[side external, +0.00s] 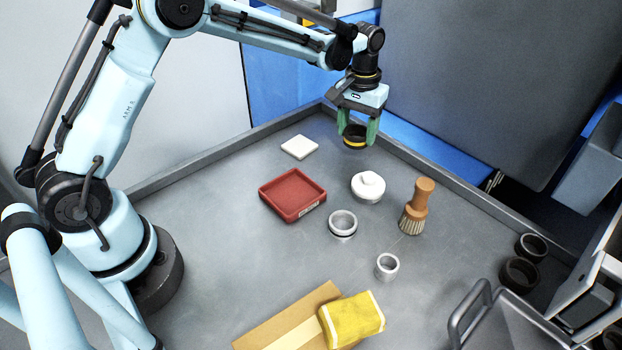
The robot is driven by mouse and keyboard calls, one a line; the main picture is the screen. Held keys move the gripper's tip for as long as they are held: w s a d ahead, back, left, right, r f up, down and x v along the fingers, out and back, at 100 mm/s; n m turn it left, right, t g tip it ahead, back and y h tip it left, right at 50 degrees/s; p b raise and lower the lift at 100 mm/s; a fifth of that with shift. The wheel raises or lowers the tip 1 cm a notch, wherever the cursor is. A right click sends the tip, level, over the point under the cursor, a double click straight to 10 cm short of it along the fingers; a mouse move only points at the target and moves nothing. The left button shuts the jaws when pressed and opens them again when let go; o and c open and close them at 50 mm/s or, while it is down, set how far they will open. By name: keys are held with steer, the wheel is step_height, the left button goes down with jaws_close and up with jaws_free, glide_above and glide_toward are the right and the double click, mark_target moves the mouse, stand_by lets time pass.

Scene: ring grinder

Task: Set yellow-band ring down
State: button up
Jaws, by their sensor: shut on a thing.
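The yellow-band ring (355,142) is a dark ring with a yellow stripe round its lower edge. My gripper (357,131) is shut on it, with a green finger on each side. The ring hangs upright near the back corner of the grey table (225,205). Whether its underside touches the table, I cannot tell from this angle.
A white square pad (299,147), red tray (292,195), white lidded pot (368,186) and brush (416,207) stand nearby. Two pale rings (342,223) (387,266) stand in front. Dark rings (519,274) are at the right.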

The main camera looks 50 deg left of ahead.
mark_target(354, 155)
steer(key=shift+f, duration=1.7)
steer(key=shift+f, duration=0.2)
steer(key=o, duration=1.2)
steer(key=shift+c, duration=0.2)
steer(key=shift+r, duration=0.1)
